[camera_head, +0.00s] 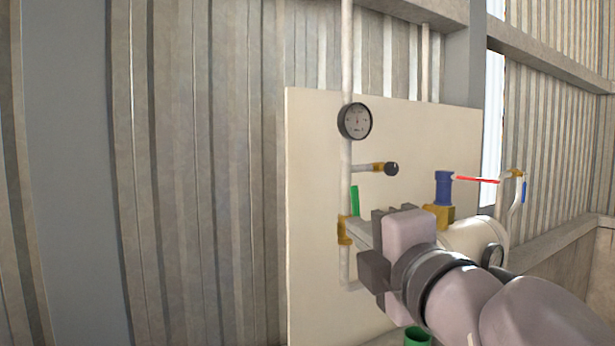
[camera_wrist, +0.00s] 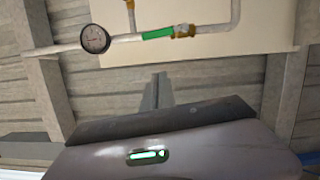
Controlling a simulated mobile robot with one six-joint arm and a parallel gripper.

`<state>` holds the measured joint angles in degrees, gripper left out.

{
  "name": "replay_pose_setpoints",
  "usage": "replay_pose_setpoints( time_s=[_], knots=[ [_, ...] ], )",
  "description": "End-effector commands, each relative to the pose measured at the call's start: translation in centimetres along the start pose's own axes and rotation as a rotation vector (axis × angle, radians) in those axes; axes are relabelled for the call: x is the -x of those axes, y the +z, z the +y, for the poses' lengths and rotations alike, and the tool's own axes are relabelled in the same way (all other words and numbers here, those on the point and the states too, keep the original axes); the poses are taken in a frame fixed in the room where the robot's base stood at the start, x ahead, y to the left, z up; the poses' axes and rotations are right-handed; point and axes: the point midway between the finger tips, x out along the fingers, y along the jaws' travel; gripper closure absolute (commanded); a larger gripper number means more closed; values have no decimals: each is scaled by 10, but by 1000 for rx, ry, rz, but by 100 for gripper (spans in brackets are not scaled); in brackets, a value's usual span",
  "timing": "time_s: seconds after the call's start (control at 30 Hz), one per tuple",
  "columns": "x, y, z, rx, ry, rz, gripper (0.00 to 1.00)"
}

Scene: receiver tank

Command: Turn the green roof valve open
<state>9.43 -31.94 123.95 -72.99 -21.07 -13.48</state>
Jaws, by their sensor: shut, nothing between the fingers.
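The green valve handle (camera_head: 354,200) stands upright on a brass valve body (camera_head: 344,231) on the vertical pipe below the gauge. In the wrist view the green handle (camera_wrist: 158,34) lies along the pipe, between the gauge and the brass body (camera_wrist: 185,31). My gripper (camera_wrist: 160,78) is shut and empty, its fingertips pointing toward the pipework. In the wrist view the fingertips appear apart from the handle, with wall between them. In the head view my gripper is in front of the lower pipe and partly hides it.
A round gauge (camera_head: 355,121) and a dark-knobbed brass stub (camera_head: 391,169) sit above the handle on the cream panel (camera_head: 310,200). To the right are a blue fitting (camera_head: 443,186), a red lever (camera_head: 477,179) and a cream tank (camera_head: 474,237). A green cylinder (camera_head: 417,336) is low down.

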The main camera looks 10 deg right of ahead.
Motion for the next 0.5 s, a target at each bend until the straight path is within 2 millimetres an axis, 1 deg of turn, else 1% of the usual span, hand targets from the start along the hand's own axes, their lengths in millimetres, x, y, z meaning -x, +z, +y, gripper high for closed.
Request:
replay_pose_setpoints(
  time_s=[0.03, 0.1, 0.4, 0.47, 0.5],
  knots=[
    [-6, -1, -5, -1, -2, 2, 100],
    [-19, -2, -7, -2, -2, 4, 100],
    [-86, -2, -7, -3, -2, 4, 100],
    [-98, -2, -6, -3, -2, 4, 100],
    [-100, 7, -2, -2, -1, -1, 100]
  ],
)
